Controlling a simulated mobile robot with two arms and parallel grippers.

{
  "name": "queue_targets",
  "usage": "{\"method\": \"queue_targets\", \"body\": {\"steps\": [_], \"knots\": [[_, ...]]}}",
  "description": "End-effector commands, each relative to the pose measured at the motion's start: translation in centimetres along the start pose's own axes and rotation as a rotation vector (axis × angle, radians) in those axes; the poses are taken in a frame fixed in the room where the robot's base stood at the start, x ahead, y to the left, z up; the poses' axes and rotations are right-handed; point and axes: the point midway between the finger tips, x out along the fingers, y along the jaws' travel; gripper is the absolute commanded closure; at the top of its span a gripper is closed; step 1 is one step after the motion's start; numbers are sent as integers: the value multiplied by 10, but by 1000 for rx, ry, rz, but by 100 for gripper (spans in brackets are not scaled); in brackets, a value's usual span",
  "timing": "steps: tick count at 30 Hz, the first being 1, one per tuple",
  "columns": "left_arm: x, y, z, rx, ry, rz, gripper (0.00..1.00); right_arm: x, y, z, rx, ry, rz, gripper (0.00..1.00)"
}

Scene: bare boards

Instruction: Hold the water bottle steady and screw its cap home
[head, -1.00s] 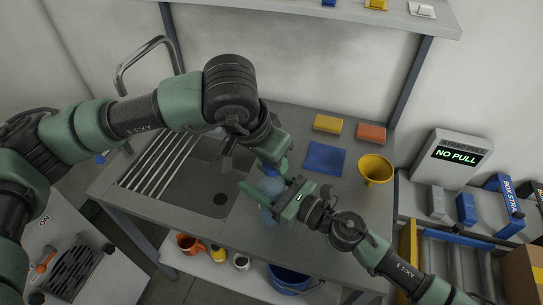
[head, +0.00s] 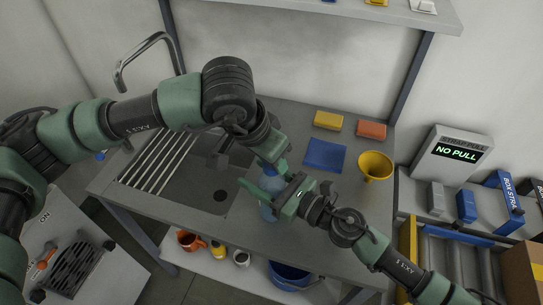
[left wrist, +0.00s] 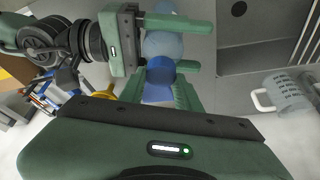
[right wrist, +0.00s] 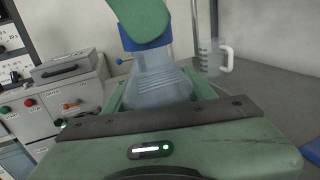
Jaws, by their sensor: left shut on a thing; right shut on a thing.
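The light-blue, see-through water bottle (head: 268,186) stands upright at the front of the bench, right of the sink. My right gripper (head: 272,197) is shut around its body, also seen in the right wrist view (right wrist: 160,88). The blue cap (right wrist: 146,44) sits at the top of the bottle's neck; whether it is fully seated cannot be told. My left gripper (head: 268,160) reaches down from above and is shut on the cap, which shows between its fingers in the left wrist view (left wrist: 160,70). In the head view the left gripper largely hides the cap.
The sink (head: 200,185) with a drain rack lies left of the bottle. A blue cloth (head: 325,155), a yellow sponge (head: 328,121), an orange block (head: 371,130) and a yellow funnel (head: 375,166) lie to the right. A clear measuring jug (right wrist: 211,57) stands nearby.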

Motion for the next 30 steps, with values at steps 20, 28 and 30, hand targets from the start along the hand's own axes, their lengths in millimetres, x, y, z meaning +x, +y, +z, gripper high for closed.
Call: {"method": "queue_targets", "body": {"steps": [20, 28, 30], "knots": [[0, -1, 0, 454, 7, 186, 100, 0, -1, 0, -1, 0, -1, 100], [0, -1, 0, 454, 7, 186, 45, 0, -1, 0, -1, 0, -1, 100], [0, -1, 0, 454, 7, 186, 45, 0, 0, 0, -1, 0, -1, 100]]}}
